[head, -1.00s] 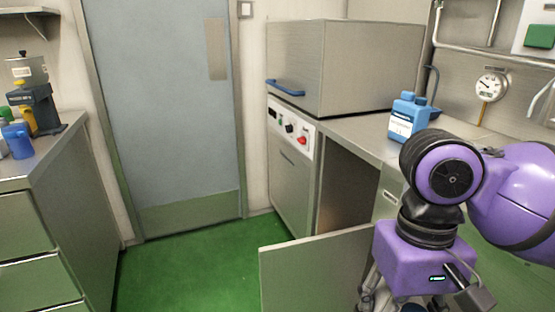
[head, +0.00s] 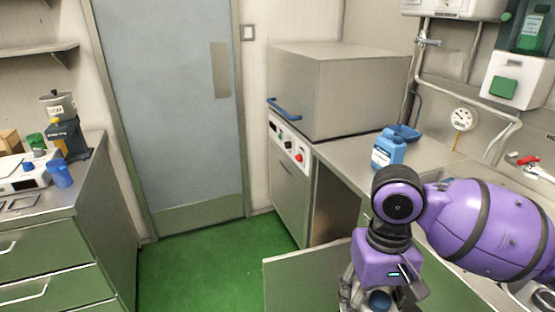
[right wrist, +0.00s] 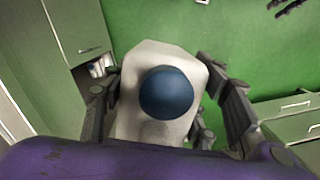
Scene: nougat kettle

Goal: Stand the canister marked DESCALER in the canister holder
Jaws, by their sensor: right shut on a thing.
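My right gripper (right wrist: 163,110) is shut on a pale, off-white canister (right wrist: 151,58) with a round dark blue cap (right wrist: 172,92). Its fingers lie on both sides of the canister, and its label is not visible. In the head view, my right gripper (head: 366,298) hangs low at the bottom edge, in front of the counter, with a bit of the blue cap (head: 380,300) showing. A blue canister (head: 388,149) with a white label stands on the right counter; its print is too small to read. I cannot make out the canister holder. My left gripper is not in view in the head view.
An open cabinet door (head: 312,284) stands out below the right counter (head: 345,160), close to my right gripper. A steel box with a blue handle (head: 286,108) stands at the back. A blue jug (head: 60,173) and a grinder are on the left counter. Green floor (head: 200,265) lies clear between.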

